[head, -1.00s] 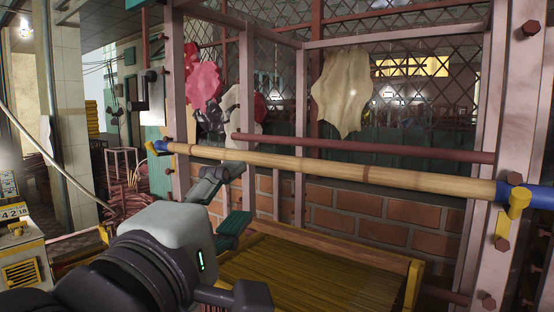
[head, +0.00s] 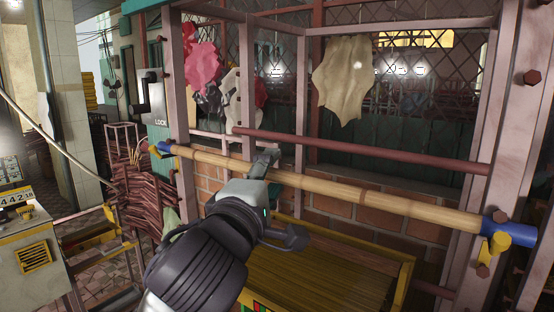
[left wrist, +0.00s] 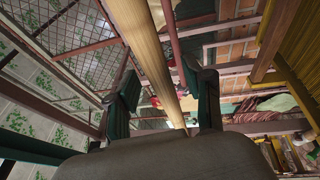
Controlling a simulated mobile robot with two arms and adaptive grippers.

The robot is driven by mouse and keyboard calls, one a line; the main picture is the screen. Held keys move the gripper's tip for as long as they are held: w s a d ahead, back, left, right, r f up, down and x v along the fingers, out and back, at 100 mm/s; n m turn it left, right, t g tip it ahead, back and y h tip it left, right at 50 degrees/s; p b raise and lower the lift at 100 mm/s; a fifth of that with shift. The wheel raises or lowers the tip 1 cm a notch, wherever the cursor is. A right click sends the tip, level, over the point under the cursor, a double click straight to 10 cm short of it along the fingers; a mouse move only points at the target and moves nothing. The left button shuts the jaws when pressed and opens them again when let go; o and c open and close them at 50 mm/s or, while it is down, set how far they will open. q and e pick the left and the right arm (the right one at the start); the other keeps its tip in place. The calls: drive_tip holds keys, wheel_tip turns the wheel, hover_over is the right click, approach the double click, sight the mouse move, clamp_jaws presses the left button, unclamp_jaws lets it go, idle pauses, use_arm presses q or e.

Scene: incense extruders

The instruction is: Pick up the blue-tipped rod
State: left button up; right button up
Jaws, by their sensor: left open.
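The blue-tipped rod (head: 345,190) is a long bamboo pole with blue ends. It lies across the pink metal frame, sloping down to the right, with yellow brackets at both ends. My left gripper (head: 270,188) is open at the rod, left of its middle, and hides a short part of it. In the left wrist view the rod (left wrist: 152,45) runs between the two spread fingers (left wrist: 168,90). I cannot tell how deep it sits between them or whether they touch it. My right gripper is not in view.
A dark red bar (head: 370,150) runs behind and above the rod. Below is a yellow-edged tray (head: 400,285) of thin sticks. Pink uprights (head: 478,190) and a brick wall (head: 385,222) stand close by. A machine (head: 30,245) is at the left.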

use_arm(q)
drive_tip(key=shift+w+r, duration=0.1)
drive_tip(key=shift+w, duration=0.25)
drive_tip(key=shift+d, duration=0.15)
clamp_jaws()
